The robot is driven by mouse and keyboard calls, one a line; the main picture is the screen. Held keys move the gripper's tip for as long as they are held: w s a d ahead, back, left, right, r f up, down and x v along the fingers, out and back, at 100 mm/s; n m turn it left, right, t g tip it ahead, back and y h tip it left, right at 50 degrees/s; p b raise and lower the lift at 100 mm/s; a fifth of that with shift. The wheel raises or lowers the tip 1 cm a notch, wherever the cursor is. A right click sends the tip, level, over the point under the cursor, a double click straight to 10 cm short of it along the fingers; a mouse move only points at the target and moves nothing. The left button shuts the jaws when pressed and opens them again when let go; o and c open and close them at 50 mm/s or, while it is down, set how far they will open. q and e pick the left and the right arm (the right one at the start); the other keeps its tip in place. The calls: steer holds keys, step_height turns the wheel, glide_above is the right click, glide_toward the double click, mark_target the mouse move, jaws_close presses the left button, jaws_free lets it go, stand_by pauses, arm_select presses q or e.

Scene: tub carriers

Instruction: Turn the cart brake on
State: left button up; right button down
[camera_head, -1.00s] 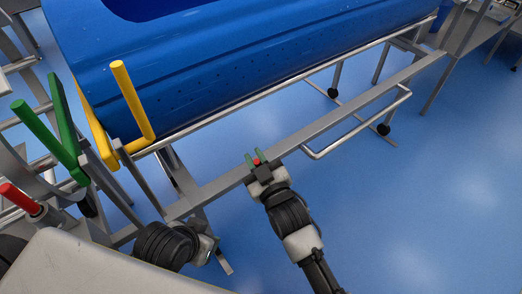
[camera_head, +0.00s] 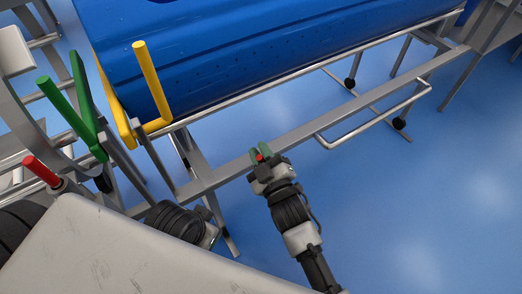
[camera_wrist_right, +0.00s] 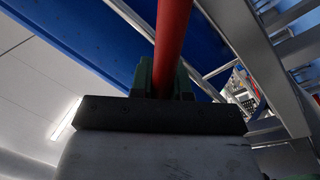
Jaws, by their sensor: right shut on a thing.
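My right gripper (camera_head: 259,153) has green fingertips and is shut on a red bar (camera_head: 259,157) beside the lower grey rail of the cart (camera_head: 315,129). In the right wrist view, the red bar (camera_wrist_right: 173,38) runs up from between the green fingers (camera_wrist_right: 160,83). Only a small part of it shows in the head view, and I cannot see where it joins the cart. The cart carries a large blue tub (camera_head: 260,55).
A yellow handle (camera_head: 152,80), a green handle (camera_head: 62,105) and another red handle (camera_head: 41,170) stand at the left. A bent metal bar (camera_head: 375,120) juts out right of my right gripper. Blue floor (camera_head: 430,210) is clear at the lower right.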

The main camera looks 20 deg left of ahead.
steer(key=c, duration=1.1)
jaws_free()
steer(key=p+v, duration=0.2)
steer(key=v, duration=0.9)
